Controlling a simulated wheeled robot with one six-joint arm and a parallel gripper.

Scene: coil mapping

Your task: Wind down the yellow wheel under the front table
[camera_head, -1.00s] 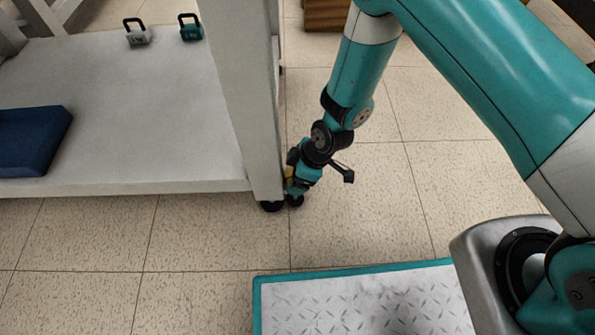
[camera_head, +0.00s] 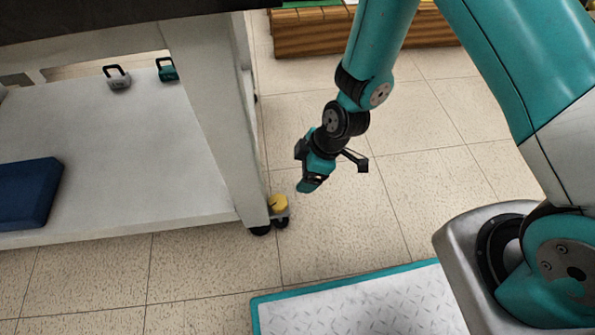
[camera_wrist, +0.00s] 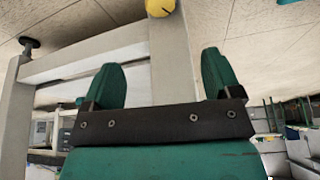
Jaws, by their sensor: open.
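The yellow wheel (camera_head: 279,203) sits at the foot of the front table's near right leg, just above a dark caster at floor level. It also shows at the top of the wrist view (camera_wrist: 160,7), beyond the fingers and partly cut off by the picture edge. The front table (camera_head: 205,120) has a pale leg and a low shelf. My gripper (camera_head: 304,187) is up and to the right of the wheel in the head view, apart from it. Its two teal fingers (camera_wrist: 163,82) are spread with nothing between them in the wrist view.
Two small padlock-shaped objects, one grey (camera_head: 118,79) and one teal (camera_head: 167,70), and a blue block (camera_head: 28,193) rest on the low shelf. A wooden pallet-like stack (camera_head: 318,33) stands behind. The tiled floor right of the leg is clear.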

